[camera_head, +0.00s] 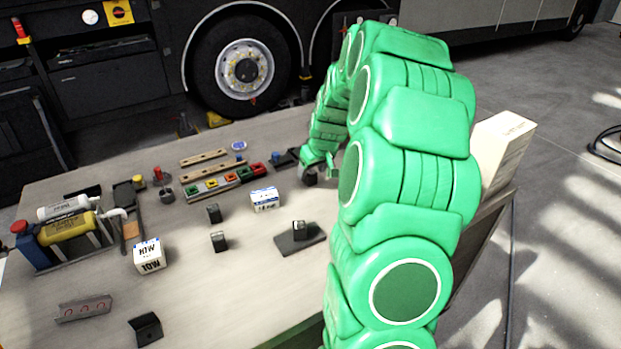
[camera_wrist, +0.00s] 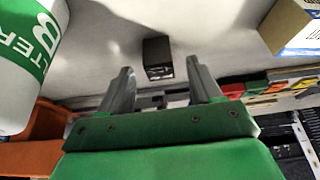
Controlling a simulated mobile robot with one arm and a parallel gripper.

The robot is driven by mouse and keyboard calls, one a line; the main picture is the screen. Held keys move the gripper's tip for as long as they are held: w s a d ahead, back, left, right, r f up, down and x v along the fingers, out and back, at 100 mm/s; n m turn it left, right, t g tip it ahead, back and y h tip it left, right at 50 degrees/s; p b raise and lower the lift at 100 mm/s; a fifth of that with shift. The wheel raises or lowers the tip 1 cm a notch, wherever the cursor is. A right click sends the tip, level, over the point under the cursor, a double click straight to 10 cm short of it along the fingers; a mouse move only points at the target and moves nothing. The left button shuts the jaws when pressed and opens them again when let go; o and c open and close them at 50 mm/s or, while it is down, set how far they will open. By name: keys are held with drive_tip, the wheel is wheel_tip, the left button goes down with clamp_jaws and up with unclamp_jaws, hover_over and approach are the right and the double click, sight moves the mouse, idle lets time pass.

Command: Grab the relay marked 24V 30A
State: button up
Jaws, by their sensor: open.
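In the wrist view my gripper (camera_wrist: 160,68) is open. A small black block (camera_wrist: 158,57), shaped like a relay, lies just beyond and between its fingertips, with no finger visibly closed on it. Its marking is too small to read. In the head view my gripper (camera_head: 319,170) is low over the far right of the workbench, partly hidden by my arm. Similar black blocks stand mid-bench: one block (camera_head: 214,213), a nearer block (camera_head: 220,242), and another block (camera_head: 299,228) on a dark plate. I cannot read 24V 30A on any of them.
A blue-white box (camera_head: 264,199) and a row of coloured pieces (camera_head: 226,180) lie left of my gripper in the head view. A white carton (camera_head: 500,150) stands right of my arm.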

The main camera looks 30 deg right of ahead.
drive_tip(key=shift+x, duration=1.3)
drive_tip(key=shift+c, duration=0.3)
drive_tip(key=c, duration=1)
